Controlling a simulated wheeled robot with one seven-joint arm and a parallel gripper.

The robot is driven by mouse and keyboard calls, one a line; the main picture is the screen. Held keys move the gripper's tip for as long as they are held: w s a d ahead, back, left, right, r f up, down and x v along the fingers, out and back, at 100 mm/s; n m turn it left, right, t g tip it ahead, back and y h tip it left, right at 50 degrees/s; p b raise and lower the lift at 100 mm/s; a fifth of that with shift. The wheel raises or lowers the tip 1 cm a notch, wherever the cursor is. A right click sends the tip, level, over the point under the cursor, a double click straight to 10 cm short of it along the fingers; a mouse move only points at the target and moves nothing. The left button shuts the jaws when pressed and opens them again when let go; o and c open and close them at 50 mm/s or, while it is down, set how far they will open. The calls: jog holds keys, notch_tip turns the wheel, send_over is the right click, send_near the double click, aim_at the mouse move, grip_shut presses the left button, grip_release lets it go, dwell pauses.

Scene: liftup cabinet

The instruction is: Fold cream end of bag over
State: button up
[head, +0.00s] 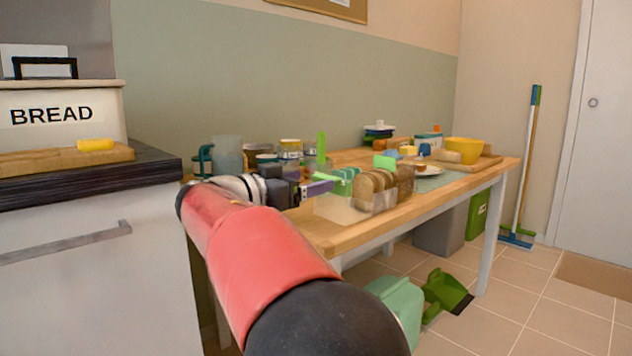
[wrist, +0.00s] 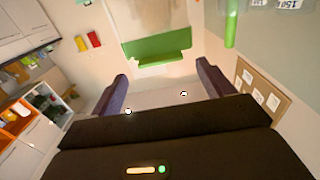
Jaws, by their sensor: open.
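A clear bag (head: 340,211) holding brown sliced bread (head: 376,190) lies near the front edge of the wooden table. My gripper (head: 322,181) is at its left end, with its purple fingers pointing right. In the wrist view, the fingers of my gripper (wrist: 161,72) are wide apart, with nothing clamped between them. A pale cream surface (wrist: 158,97) shows between them; I cannot tell whether it is the bag's cream end. A green piece (wrist: 157,48) lies just beyond the fingertips. In the head view, an upright green strip (head: 321,146) stands behind the gripper.
Jars (head: 291,148) and a grey canister (head: 227,155) stand behind my gripper. A yellow bowl (head: 464,150) and a plate (head: 429,170) are farther right on the table. A dark-topped counter with a BREAD box (head: 60,115) is at left. A green dustpan (head: 445,291) is on the floor.

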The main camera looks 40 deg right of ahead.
aim_at(340, 195)
jog(key=shift+w+d, duration=0.15)
jog(key=shift+d, duration=1.45)
jog(key=shift+c, duration=0.4)
